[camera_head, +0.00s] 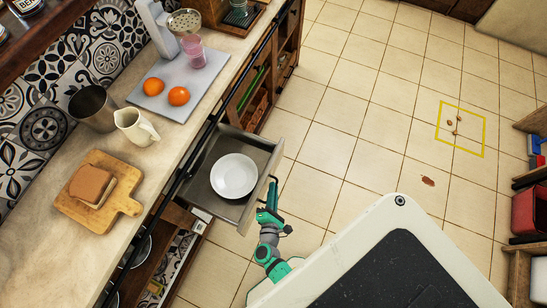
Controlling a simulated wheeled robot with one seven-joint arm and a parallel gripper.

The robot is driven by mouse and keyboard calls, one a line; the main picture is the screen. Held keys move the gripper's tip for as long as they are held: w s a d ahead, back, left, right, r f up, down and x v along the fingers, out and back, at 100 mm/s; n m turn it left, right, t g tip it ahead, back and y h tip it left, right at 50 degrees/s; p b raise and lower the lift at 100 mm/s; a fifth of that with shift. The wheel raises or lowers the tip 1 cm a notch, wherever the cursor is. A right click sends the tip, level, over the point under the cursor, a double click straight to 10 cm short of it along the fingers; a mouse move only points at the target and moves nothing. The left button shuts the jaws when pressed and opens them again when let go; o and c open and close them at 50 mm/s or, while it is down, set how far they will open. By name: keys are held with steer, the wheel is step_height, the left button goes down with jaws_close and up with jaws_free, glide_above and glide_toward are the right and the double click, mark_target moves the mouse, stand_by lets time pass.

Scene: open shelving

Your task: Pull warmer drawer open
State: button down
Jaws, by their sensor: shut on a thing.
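The warmer drawer (215,204) stands pulled out from under the counter, left of my gripper. It is a grey metal tray with a wooden front (259,190) and a dark handle on the front's outer side. A white plate (234,175) lies inside it. My gripper (272,193) is at the handle on the drawer's front and is shut on it. The fingertips are small and partly hidden by the green wrist.
The counter (150,185) above holds a bread board (128,204), a cream jug (135,127), a metal pot (92,107) and a grey tray (200,88) with oranges. Yellow tape (461,105) surrounds small items there.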

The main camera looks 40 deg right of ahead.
steer(key=shift+a, duration=0.2)
steer(key=c, duration=2.2)
jaws_free()
steer(key=shift+o, duration=0.2)
steer(key=shift+d, duration=0.1)
steer(key=v, duration=1)
steer(key=shift+s+a, duration=0.25)
steer(key=shift+a, duration=0.05)
steer(key=shift+r, duration=0.1)
